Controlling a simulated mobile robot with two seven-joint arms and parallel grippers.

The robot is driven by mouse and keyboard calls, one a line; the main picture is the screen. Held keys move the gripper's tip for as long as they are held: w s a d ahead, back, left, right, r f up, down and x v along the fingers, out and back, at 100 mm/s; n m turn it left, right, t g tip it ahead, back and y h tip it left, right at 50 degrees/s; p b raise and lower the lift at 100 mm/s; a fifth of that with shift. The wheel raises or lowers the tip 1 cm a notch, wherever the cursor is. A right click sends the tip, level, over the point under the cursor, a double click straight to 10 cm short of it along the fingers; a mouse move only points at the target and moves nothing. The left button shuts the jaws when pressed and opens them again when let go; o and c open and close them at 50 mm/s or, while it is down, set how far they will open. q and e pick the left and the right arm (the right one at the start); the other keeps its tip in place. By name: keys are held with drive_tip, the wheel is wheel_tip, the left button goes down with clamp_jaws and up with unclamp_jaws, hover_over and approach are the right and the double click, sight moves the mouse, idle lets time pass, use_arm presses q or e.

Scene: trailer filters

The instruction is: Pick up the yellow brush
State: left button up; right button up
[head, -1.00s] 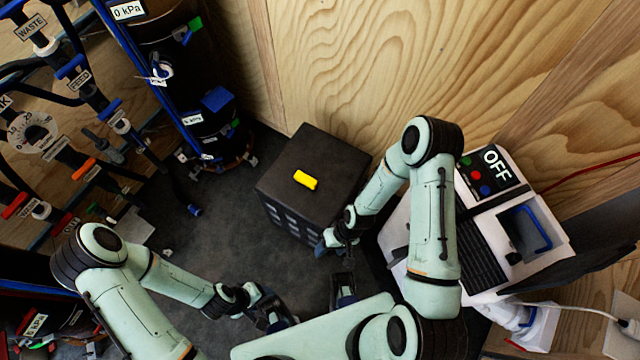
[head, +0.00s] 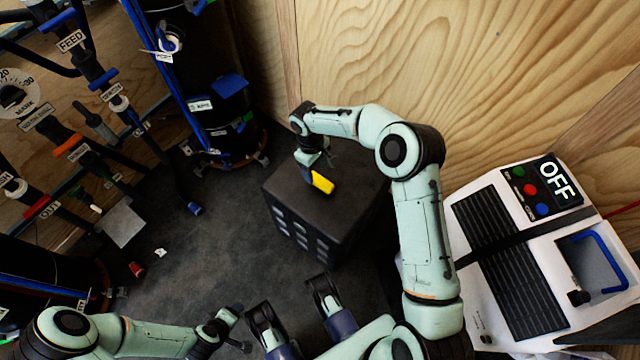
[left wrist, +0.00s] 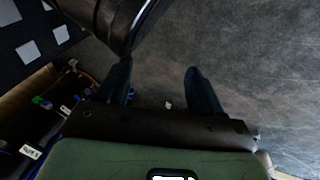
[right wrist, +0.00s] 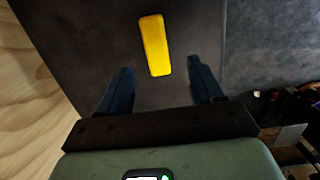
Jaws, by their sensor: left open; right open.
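The yellow brush (head: 323,183) lies on top of a dark box (head: 345,214). In the head view my right gripper (head: 316,160) is over the box, close to the brush, and hides part of it. In the right wrist view the brush (right wrist: 154,44) shows as a plain yellow block. Its near end reaches between the open fingertips of that gripper (right wrist: 161,68), and nothing is held. I cannot tell the height gap. My left gripper (left wrist: 157,70) is open and empty over the grey floor, low in the head view.
A wooden wall (head: 400,60) stands behind the box. A white machine with an OFF screen (head: 555,181) is at the right. A black cylinder with blue parts (head: 228,120) and a rack of labelled hoses (head: 70,150) are at the left. The grey floor (head: 215,255) between is open.

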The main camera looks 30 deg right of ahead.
sight(321, 181)
wheel_tip(321, 181, down, 3)
drive_tip(key=shift+s+d, duration=0.1)
drive_tip(key=shift+s, duration=0.05)
drive_tip(key=shift+s+d+f+b, duration=0.1)
drive_tip(key=shift+f+b, duration=0.25)
drive_tip(key=shift+f, duration=0.15)
drive_tip(key=f, duration=0.2)
drive_tip(key=f+b, duration=0.1)
drive_tip(key=f, duration=0.1)
drive_tip(key=shift+s+d+f, duration=0.1)
drive_tip(key=shift+s+d, duration=0.15)
drive_tip(key=shift+d, duration=0.1)
use_arm(q)
drive_tip(key=f, duration=0.2)
drive_tip(key=s+a+f, duration=0.1)
use_arm(e)
drive_tip(key=c, duration=1.1)
